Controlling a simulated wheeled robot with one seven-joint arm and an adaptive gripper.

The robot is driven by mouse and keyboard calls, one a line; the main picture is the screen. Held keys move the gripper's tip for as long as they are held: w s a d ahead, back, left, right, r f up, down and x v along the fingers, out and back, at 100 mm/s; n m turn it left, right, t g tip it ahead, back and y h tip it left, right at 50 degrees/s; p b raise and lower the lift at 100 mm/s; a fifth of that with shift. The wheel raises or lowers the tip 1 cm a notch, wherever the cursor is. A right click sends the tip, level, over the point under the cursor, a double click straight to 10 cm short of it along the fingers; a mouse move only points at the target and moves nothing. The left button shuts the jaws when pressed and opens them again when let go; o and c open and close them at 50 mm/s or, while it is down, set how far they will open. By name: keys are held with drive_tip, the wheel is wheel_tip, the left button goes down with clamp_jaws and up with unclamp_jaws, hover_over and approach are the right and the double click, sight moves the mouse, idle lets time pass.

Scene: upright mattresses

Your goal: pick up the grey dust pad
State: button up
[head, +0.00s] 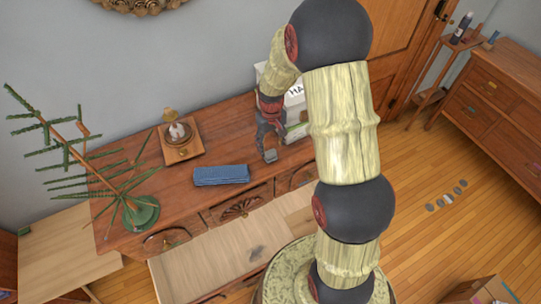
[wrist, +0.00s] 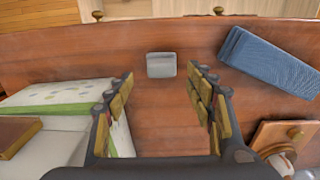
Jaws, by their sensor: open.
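The grey dust pad (wrist: 161,65) is a small light grey block lying on the wooden dresser top, near its front edge. In the wrist view it shows just beyond the gap between my fingertips, apart from both. In the head view the pad (head: 270,156) lies just below the end of my gripper (head: 268,133). My gripper, also in the wrist view (wrist: 162,82), is open and empty, with its fingers spread to either side. I cannot tell its exact height above the dresser.
A folded blue cloth (head: 221,175) lies left of the pad. A wooden stand with a bell-like object (head: 180,140) and a green plant (head: 140,210) are farther left. A white box (head: 297,95) stands behind my gripper. The dresser (head: 225,110) is bare around the pad.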

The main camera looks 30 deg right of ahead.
sight(271, 152)
wheel_tip(271, 152, down, 5)
drive_tip(key=shift+a+r, duration=0.15)
drive_tip(key=shift+r, duration=0.05)
drive_tip(key=shift+c, duration=0.4)
drive_tip(key=c, duration=1.1)
drive_tip(key=shift+c, duration=0.5)
